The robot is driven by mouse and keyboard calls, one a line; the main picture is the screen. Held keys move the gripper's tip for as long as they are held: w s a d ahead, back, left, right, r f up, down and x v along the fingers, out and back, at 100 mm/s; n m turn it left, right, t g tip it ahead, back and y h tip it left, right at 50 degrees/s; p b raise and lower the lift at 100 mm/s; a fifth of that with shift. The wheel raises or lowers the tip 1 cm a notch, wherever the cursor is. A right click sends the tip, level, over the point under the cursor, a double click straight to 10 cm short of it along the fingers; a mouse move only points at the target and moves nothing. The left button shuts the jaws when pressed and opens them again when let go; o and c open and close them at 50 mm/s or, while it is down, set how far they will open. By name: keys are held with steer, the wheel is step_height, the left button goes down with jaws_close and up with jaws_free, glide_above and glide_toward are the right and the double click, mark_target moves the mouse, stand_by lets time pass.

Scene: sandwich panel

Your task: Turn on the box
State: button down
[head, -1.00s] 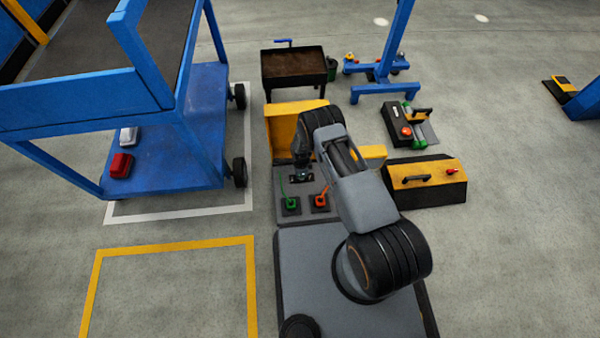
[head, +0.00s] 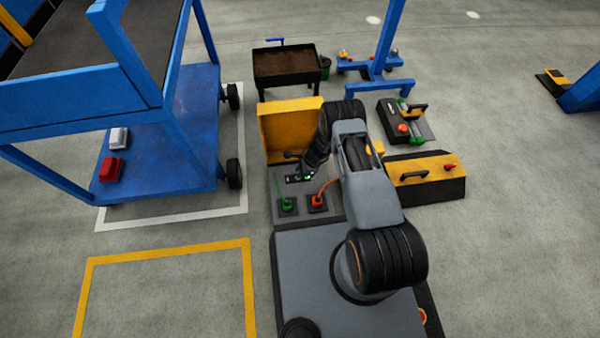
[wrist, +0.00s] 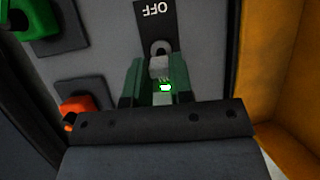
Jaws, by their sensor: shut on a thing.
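The box shows in the head view as a grey panel (head: 275,211) with an open yellow lid (head: 280,138) at its back. A dark switch plate (head: 308,178) lies on the panel. In the wrist view this plate (wrist: 147,14) reads OFF, with a grey round pivot and a small grey lever (wrist: 159,67) below it. My gripper (wrist: 160,75) is shut on the lever, with its green fingers on either side. My gripper also shows small in the head view (head: 297,160). A green light shows between the fingers. The plate's other end is hidden.
A green plug (head: 287,205) and a red-orange plug (head: 317,201) with cables sit near the switch. A yellow-and-black toolbox (head: 428,178) stands right. A blue cart (head: 160,150) stands left, and a dark tray stand (head: 290,66) behind. Open floor lies at left front.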

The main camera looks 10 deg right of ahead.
steer(key=c, duration=1)
jaws_free()
steer(key=p+v, duration=0.6)
steer(key=v, duration=0.7)
steer(key=shift+d+r, duration=0.15)
steer(key=shift+r, duration=0.2)
